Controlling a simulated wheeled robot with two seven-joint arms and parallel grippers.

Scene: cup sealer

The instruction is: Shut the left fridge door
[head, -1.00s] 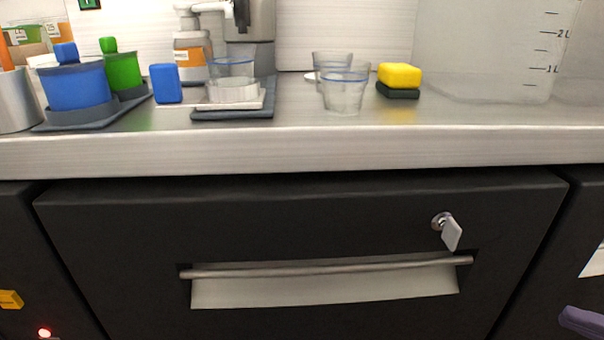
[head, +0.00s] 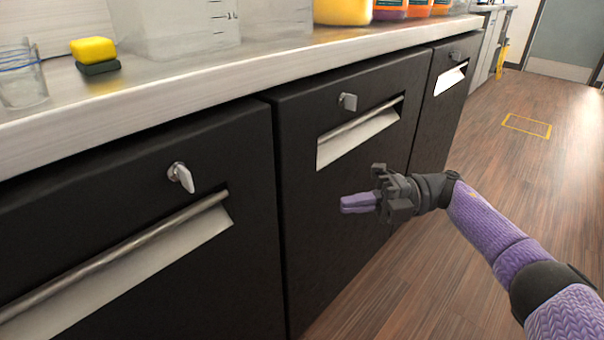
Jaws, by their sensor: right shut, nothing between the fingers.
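Several black fridge fronts run under the steel counter. The nearest front (head: 150,255) at the left has a long bar handle (head: 110,265) and a key in its lock (head: 181,177). A middle front (head: 330,215) has a bar handle (head: 358,120) and a key (head: 348,102). A third front (head: 437,110) stands farther right. All look flush with the counter front. I cannot tell which is the left door; its state is unclear. My right gripper (head: 358,203) has purple fingers, shut and empty, in front of the middle front. My left gripper is not in view.
The counter (head: 200,75) bears a clear cup (head: 20,80), a yellow and dark sponge (head: 94,55), a clear container (head: 180,28) and several orange and yellow bottles. Open wooden floor (head: 480,200) lies at the right, with a yellow floor marking (head: 527,126).

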